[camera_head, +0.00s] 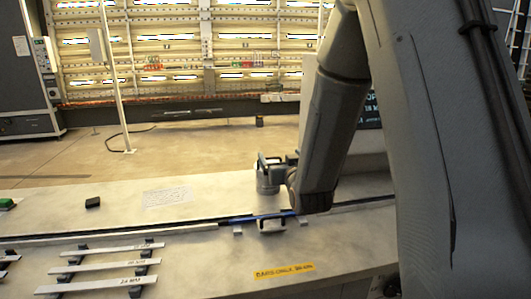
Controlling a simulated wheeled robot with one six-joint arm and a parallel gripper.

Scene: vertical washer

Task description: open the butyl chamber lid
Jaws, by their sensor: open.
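My arm comes down from the upper right, and its wrist is over the pale bench (215,183). My gripper (271,162) is at the end of the wrist, small and dark, open with nothing seen in it. A small dark bracket (271,226) stands at the front of the bench's long slot, nearer the camera than the gripper and apart from it. A blue strip (243,219) lies along the slot beside the bracket. No part is clearly marked as the butyl chamber lid, and I cannot tell whether the bracket belongs to it. My arm hides the bench's right part.
Several silver bars (105,266) lie on dark supports at the front left. A yellow label (285,270) is on the front. A paper sheet (168,197) and a black block (93,202) lie on the bench. A dark-screened panel (371,112) stands behind my arm. The left middle bench is mostly clear.

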